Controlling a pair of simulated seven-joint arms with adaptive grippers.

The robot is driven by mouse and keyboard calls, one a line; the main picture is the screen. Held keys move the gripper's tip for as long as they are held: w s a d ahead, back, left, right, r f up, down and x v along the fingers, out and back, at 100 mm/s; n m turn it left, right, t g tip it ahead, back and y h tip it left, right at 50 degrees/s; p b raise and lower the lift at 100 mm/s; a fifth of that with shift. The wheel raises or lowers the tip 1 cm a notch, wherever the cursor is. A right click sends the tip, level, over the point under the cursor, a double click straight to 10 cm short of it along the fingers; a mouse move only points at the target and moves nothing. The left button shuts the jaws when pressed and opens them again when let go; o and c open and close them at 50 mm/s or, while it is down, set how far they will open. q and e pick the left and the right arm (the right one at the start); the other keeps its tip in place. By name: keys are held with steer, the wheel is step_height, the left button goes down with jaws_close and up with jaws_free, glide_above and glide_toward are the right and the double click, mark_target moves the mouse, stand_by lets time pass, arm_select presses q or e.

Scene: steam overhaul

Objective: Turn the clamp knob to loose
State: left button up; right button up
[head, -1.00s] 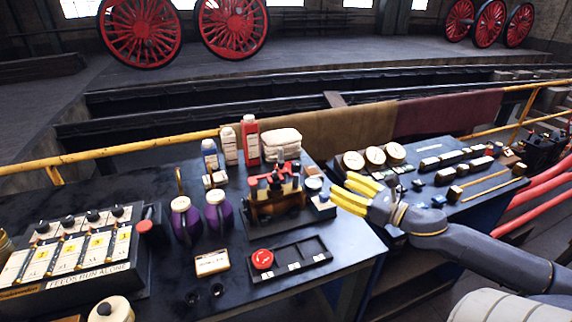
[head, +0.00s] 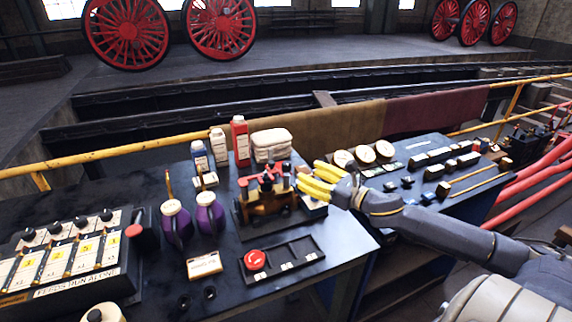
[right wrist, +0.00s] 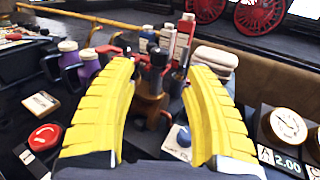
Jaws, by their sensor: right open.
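A small clamp fixture (head: 266,205) with red, black and brass-coloured parts stands on the dark bench in the head view. It also shows between my fingers in the right wrist view (right wrist: 150,104). A dark upright knob (right wrist: 158,58) tops it there; I cannot tell for sure that this is the clamp knob, nor read its setting. My right gripper (head: 306,182), with yellow fingers, is open just right of the fixture. In the right wrist view the fingers (right wrist: 160,75) are spread and nothing is gripped. My left gripper is not in view.
Bottles (head: 240,140) and folded cloths (head: 271,146) stand behind the fixture. Purple jugs (head: 210,215) are to its left. A tray with a red button (head: 255,260) lies in front. Round gauges (head: 384,150) are behind my right arm. A yellow rail (head: 120,152) runs behind the bench.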

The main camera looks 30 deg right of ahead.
mark_target(286, 162)
steer(key=shift+x, duration=4.7)
jaws_close()
